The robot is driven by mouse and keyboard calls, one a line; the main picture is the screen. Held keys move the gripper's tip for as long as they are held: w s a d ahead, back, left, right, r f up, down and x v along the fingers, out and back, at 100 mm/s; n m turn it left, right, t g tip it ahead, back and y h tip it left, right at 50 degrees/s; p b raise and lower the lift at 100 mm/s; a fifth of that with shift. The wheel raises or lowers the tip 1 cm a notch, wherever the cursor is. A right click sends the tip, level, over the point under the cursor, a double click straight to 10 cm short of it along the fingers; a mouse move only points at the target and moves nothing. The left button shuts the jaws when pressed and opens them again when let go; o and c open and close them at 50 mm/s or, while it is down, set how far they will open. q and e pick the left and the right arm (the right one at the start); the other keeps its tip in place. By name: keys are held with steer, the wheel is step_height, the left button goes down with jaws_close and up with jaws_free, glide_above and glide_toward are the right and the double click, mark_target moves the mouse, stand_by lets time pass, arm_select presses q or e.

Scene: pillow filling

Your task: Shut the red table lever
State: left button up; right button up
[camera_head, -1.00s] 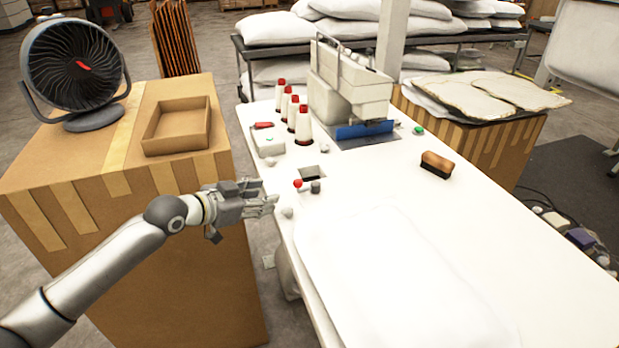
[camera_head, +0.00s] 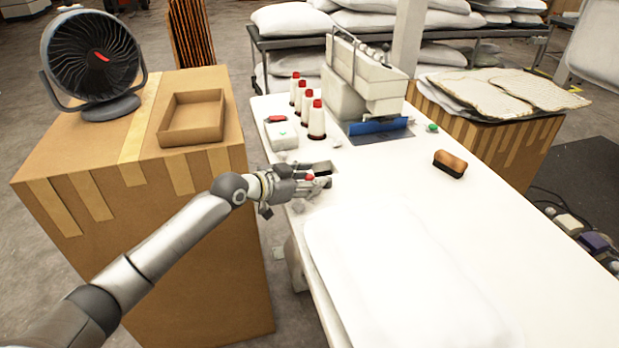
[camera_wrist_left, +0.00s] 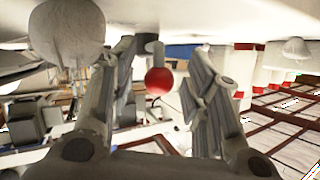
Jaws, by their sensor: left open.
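In the left wrist view the red ball knob (camera_wrist_left: 159,81) sits between the two spread fingers of my left gripper (camera_wrist_left: 172,75). The fingers are open, and I see no clear contact with the knob. My right gripper is not in view.
Several thread cones (camera_head: 317,120) and a sewing machine (camera_head: 362,85) stand behind the lever. A white box with a red switch (camera_head: 281,133) is close by. A white pillow (camera_head: 400,270) lies in front. A brush (camera_head: 450,163) lies right. A cardboard box (camera_head: 150,230) stands left.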

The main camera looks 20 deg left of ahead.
arm_select(q)
steer(key=shift+w+d+f, duration=0.1)
steer(key=shift+w+d, duration=0.05)
steer(key=shift+w, duration=0.05)
